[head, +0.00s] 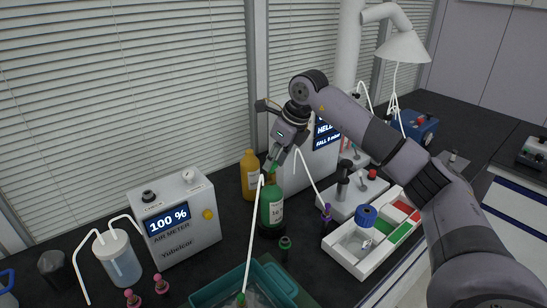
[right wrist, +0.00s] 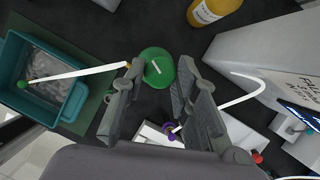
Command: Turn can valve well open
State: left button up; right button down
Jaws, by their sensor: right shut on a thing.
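A green can (head: 271,212) with a pale label stands upright on the dark bench in the head view. My right gripper (head: 272,161) comes down on its top from above. The fingers hide part of the can top, and how far the valve is turned cannot be told. My left gripper is not in view.
A yellow bottle (head: 250,174) stands close behind the can. The air meter (head: 177,222) reading 100 % stands to the left. A teal tub (head: 207,298) with a white tube is in front. A white tray (head: 347,262) stands to the right.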

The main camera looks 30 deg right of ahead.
jog(key=n+y+p, duration=0.1)
jog(key=n, duration=0.1)
jog(key=n+g+p, duration=0.1)
jog(key=n, duration=0.2)
jog(key=shift+w+d+r+y, duration=0.15)
jog(key=shift+r+y, duration=0.05)
jog(key=shift+y, duration=0.2)
jog(key=shift+w+f+n+g+y+p, duration=0.15)
jog(key=shift+n+g+p, duration=0.25)
jog(key=shift+n, duration=0.5)
jog(key=shift+s+r+n+g+y+p, duration=0.15)
jog(key=shift+n+g+p, duration=0.2)
jog(key=shift+n, duration=0.55)
jog(key=shift+w+d+f, duration=0.1)
jog(key=shift+f, duration=0.05)
jog(key=c, duration=1.2)
grip_release()
jog(key=shift+n, duration=0.3)
jog(key=shift+c, duration=0.2)
jog(key=v, duration=1.2)
